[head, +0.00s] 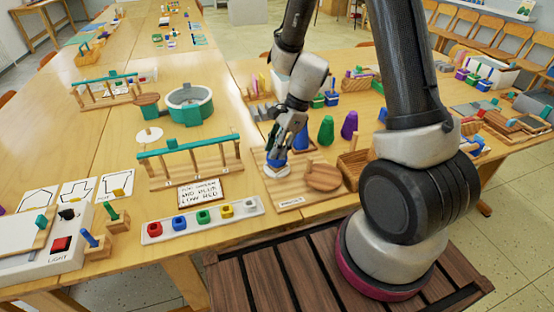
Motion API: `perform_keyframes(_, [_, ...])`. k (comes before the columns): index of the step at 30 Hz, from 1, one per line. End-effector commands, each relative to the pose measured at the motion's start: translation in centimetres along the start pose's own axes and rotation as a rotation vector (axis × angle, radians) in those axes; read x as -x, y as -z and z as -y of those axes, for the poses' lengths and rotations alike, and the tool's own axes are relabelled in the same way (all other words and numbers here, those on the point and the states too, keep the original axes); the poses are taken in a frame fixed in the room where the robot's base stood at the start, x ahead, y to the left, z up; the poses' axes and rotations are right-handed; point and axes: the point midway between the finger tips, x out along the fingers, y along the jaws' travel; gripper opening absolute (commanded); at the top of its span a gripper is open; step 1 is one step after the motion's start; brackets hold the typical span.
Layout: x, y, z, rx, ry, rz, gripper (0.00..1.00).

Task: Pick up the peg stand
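My gripper (281,151) points down over a wooden board at the table's middle. Its fingertips are close to a small object with a blue top and white base (276,170). I cannot tell whether they touch it, or whether the fingers are open or shut. No single thing is clearly the peg stand. Small wooden blocks with an upright blue peg (92,241) and a green peg (116,218) stand at the lower left, well away from my gripper.
A round wooden disc (323,177) is right of my gripper. Blue, green (326,131) and purple (349,125) cones stand behind. A teal-topped wooden rack (188,147) and a white tray of coloured blocks (204,219) are left.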

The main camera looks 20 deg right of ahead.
Motion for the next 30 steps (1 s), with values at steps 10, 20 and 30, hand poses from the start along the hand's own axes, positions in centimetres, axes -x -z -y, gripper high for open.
perform_keyframes(10, [0.0,0.0,0.0,0.000,0.000,0.000,0.00])
perform_keyframes(20, [4.0,-1.7,0.1,0.004,0.005,0.001,0.00])
perform_keyframes(30, [9.0,-3.7,0.0,0.001,0.001,0.001,0.00])
